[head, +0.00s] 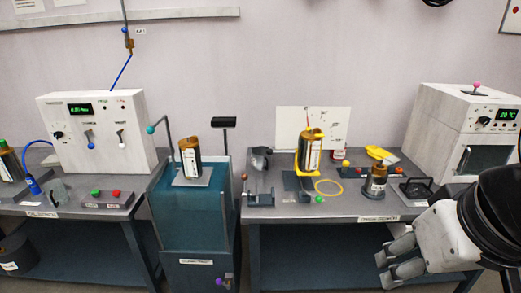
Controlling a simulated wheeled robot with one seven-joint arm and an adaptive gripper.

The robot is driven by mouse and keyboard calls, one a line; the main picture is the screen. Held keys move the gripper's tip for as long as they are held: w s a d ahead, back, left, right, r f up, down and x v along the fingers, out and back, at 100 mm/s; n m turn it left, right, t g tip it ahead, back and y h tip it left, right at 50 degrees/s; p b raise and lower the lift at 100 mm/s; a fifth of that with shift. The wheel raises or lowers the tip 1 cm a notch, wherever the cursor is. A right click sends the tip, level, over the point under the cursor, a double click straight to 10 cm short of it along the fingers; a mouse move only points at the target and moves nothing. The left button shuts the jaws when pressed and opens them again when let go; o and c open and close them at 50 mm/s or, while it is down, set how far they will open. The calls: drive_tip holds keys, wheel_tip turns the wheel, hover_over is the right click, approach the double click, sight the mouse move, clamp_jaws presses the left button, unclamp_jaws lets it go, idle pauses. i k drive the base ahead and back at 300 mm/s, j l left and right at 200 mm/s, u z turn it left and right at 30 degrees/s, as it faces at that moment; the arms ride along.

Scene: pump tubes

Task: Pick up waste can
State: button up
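A dark, squat can (17,255) with a pale label stands low at the far left, under the left bench; I cannot read the label to tell whether it is the waste can. My gripper (383,269) is at the lower right, in front of the right bench. Its two pale fingers look apart with nothing between them. It touches none of these containers.
The teal stand (190,225) stands between the left bench and the right bench (300,213). A white box with a display (92,135) is on the left bench. A white oven-like unit (465,130) stands at the right. A yellow ring (328,194) lies on the right bench.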

sight(259, 161)
drive_tip(key=i+j+u, duration=0.15)
drive_tip(key=i, duration=0.5)
drive_tip(key=i+j+u, duration=0.1)
drive_tip(key=i+j, duration=0.15)
drive_tip(key=i, duration=0.4)
drive_tip(key=i+j+u, duration=0.15)
drive_tip(key=i, duration=0.5)
